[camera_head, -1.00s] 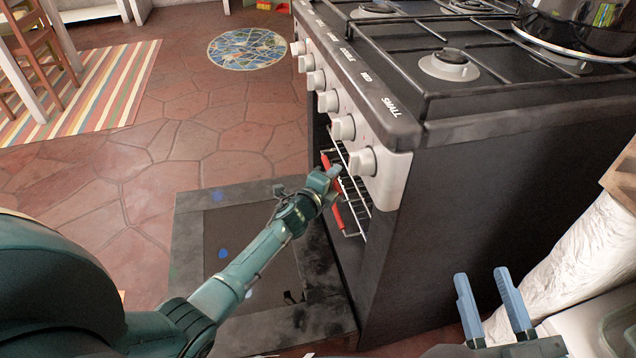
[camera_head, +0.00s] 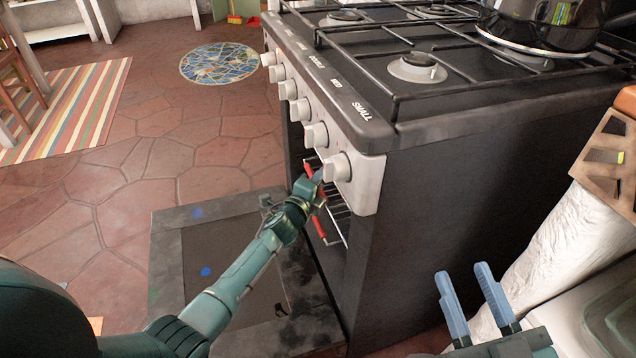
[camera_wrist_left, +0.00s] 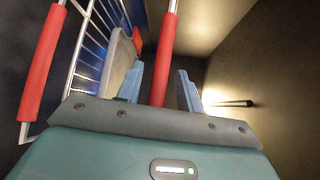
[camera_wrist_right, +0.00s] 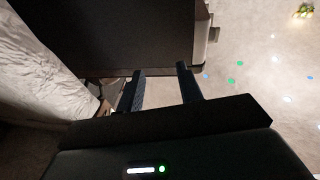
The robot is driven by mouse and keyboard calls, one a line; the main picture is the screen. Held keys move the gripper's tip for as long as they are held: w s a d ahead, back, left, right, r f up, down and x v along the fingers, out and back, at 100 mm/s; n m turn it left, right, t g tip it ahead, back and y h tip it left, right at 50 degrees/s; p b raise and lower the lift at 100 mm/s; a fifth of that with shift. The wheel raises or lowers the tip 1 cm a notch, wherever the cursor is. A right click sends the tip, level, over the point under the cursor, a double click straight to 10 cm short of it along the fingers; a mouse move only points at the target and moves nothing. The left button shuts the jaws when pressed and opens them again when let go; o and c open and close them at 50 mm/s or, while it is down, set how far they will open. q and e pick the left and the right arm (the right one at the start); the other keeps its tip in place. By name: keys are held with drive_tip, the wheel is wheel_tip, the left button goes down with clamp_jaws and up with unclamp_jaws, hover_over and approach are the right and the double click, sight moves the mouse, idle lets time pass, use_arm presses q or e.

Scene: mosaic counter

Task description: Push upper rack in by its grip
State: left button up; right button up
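The stove (camera_head: 420,200) has its oven open, with wire racks inside. A red grip (camera_head: 309,168) shows near the oven's top, partly hidden by my left gripper (camera_head: 317,186), and appears to be the upper rack's. A second red grip (camera_head: 322,228) sits lower. In the left wrist view, my left gripper (camera_wrist_left: 160,88) has its blue fingers apart, one on each side of a red bar (camera_wrist_left: 165,50), with gaps visible. Another red grip (camera_wrist_left: 42,65) on a wire rack (camera_wrist_left: 88,45) is left of it. My right gripper (camera_head: 463,271) is open and empty beside the stove's side panel.
The dropped oven door (camera_head: 165,270) lies low in front of the oven, under my left arm. Knobs (camera_head: 336,167) stick out just above the upper grip. A dark pot (camera_head: 540,25) stands on the hob. A white sack-like object (camera_head: 570,250) is right of my right gripper.

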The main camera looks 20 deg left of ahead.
use_arm(q)
drive_tip(key=shift+s+r+p, duration=0.1)
drive_tip(key=shift+s+p, duration=0.25)
drive_tip(key=shift+s, duration=0.1)
drive_tip(key=s+a+r+p, duration=0.1)
drive_tip(key=s+p, duration=0.3)
drive_tip(key=s, duration=0.8)
drive_tip(key=shift+a+r, duration=0.3)
drive_tip(key=shift+a, duration=0.05)
use_arm(e)
drive_tip(key=shift+s+d+f+n+g+h, duration=0.15)
drive_tip(key=shift+d+n+g+h, duration=0.15)
drive_tip(key=shift+d+n+h, duration=0.2)
